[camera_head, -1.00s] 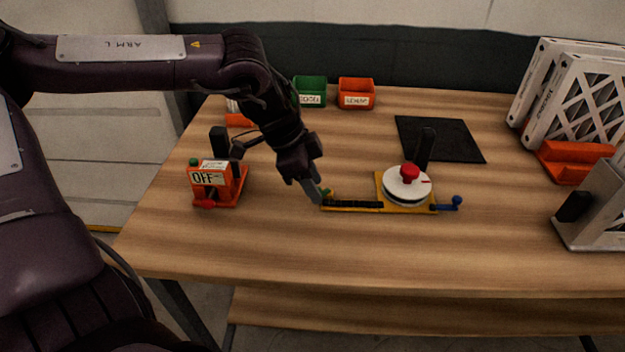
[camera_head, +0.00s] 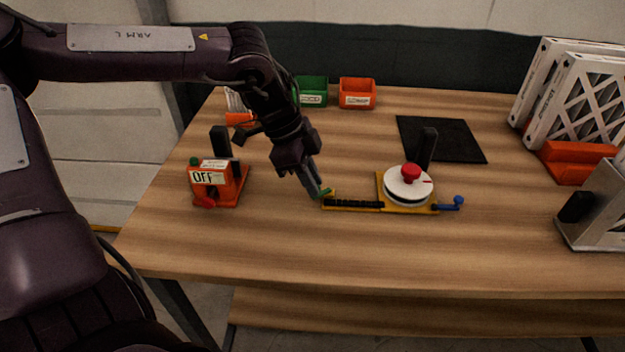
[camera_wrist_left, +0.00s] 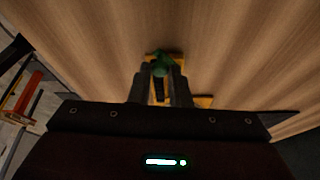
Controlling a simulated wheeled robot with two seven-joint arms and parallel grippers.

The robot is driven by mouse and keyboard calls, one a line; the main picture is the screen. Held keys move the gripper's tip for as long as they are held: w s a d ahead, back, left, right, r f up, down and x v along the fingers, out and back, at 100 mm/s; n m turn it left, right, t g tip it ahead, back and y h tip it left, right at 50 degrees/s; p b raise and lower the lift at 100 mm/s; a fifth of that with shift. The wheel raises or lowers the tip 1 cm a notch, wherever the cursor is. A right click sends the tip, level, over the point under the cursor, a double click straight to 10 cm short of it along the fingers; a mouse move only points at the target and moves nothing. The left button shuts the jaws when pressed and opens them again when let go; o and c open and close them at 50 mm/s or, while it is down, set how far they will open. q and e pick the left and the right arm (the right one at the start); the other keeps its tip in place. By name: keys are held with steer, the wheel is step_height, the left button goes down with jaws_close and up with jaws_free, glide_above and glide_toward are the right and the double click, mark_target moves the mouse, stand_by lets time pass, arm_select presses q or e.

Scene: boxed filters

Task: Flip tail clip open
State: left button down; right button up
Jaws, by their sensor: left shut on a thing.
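The tail clip (camera_head: 327,192) is a small green part at the left end of a yellow fixture (camera_head: 379,201) lying on the table. In the left wrist view the green clip (camera_wrist_left: 161,64) shows between and just beyond my fingertips. My left gripper (camera_head: 318,194) is shut on the green clip, its fingers reaching down from the upper left. The fingers partly hide the clip. The fixture carries a black strip, a white disc with a red knob (camera_head: 410,171) and a blue handle at its right end. My right gripper is not in view.
An orange box with an OFF label (camera_head: 214,182) stands left of my gripper. A green bin (camera_head: 312,92) and an orange bin (camera_head: 357,93) stand at the back. The table's front is clear.

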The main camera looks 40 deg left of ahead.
arm_select(q)
steer(key=shift+w+a+m+g, duration=0.2)
steer(key=shift+m+g, duration=0.1)
steer(key=shift+m, duration=0.55)
steer(key=shift+w+a+m+g, duration=0.2)
steer(key=shift+m+g, duration=0.1)
steer(key=shift+m, duration=0.55)
steer(key=shift+h, duration=0.3)
steer(key=c, duration=1.3)
jaws_free()
steer(key=shift+c, duration=0.2)
steer(key=v, duration=0.7)
steer(key=shift+r, duration=0.4)
steer(key=shift+a, duration=0.15)
